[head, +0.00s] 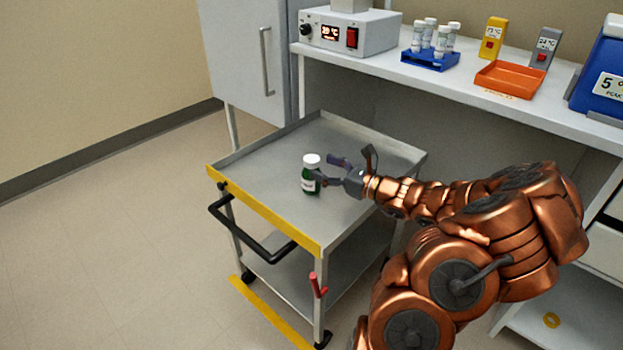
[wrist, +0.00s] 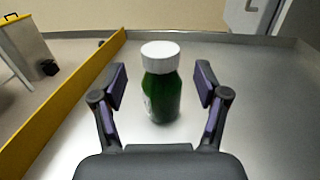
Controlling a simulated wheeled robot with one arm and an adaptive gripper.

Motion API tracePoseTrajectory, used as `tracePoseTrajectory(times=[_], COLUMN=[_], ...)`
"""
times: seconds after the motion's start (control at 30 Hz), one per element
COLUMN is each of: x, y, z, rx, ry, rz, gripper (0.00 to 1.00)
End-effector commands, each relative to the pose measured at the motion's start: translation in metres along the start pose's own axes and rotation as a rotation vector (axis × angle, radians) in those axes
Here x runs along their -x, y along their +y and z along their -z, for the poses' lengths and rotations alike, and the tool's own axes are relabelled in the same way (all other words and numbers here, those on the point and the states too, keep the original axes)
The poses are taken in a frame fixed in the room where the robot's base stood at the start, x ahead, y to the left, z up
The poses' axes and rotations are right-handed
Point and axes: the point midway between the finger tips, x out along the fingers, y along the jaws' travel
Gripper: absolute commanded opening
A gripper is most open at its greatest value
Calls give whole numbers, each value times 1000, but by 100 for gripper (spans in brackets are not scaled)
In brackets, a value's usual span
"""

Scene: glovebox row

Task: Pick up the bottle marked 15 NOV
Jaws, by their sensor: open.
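A green bottle (head: 311,177) with a white cap and a white label stands upright on the top of a grey metal cart (head: 265,165). In the wrist view the same bottle (wrist: 162,90) stands between the two fingers, with a gap on each side. Its label is turned mostly to the left there, and its marking cannot be read in either view. My gripper (head: 328,171) is open around the bottle, at the right side of it in the head view. In the wrist view my gripper (wrist: 161,88) has its fingers apart.
The cart has a raised rim with a yellow strip (head: 262,212) and a black handle (head: 240,228). A bench behind holds a blue rack of vials (head: 430,59), an orange tray (head: 510,80) and a control box (head: 347,33). The cart top around the bottle is clear.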

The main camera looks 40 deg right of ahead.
Motion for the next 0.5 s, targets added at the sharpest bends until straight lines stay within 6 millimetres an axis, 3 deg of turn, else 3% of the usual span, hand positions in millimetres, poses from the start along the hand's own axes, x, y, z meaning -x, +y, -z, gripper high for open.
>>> tracePoseTrajectory(times=[0.23, 0.5], x=[-31, -44], y=[1, 0], z=[0, -1], rx=[1, 1], ry=[1, 2], rz=[-5, -1], gripper=[74, 74])
